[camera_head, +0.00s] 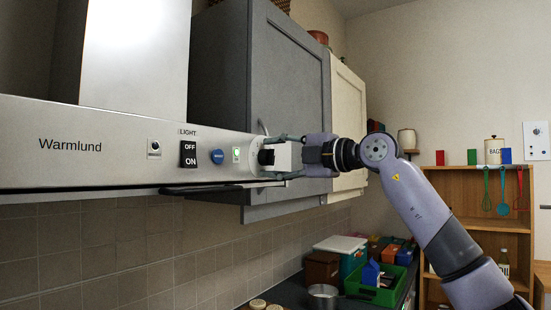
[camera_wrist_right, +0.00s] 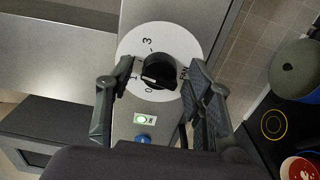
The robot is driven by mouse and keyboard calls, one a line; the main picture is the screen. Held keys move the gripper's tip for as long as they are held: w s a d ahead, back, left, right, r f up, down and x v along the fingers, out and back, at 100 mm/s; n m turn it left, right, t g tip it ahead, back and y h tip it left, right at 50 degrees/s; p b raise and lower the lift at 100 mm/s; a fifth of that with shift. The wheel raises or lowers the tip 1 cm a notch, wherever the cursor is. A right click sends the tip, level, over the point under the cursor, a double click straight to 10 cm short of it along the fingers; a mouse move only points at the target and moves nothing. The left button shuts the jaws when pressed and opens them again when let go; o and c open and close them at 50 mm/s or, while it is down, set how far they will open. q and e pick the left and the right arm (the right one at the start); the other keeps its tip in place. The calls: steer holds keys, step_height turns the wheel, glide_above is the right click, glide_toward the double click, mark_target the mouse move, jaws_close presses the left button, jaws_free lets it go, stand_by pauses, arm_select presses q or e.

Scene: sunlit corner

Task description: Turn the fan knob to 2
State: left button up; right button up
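The fan knob (camera_wrist_right: 160,72) is black and sits on a round white dial (camera_wrist_right: 133,45) with printed numbers, on the front of the steel range hood (camera_head: 70,150). A light mark on the knob faces the 0 and 1 side; I cannot tell exactly where it points. My right gripper (camera_wrist_right: 161,68) is open, with one finger on each side of the knob and visible gaps in the right wrist view. In the head view the right gripper (camera_head: 267,158) reaches in from the right and partly hides the dial. My left gripper is not in view.
An OFF/ON light switch (camera_head: 189,154), a blue button (camera_head: 217,157) and a small green-lit switch (camera_head: 236,154) lie left of the knob. A grey cabinet (camera_head: 290,90) stands close behind. Below are a green crate (camera_head: 375,293) and a pot (camera_head: 323,296) on the counter.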

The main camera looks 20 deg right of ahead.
steer(key=v, duration=1.2)
stand_by(0.4)
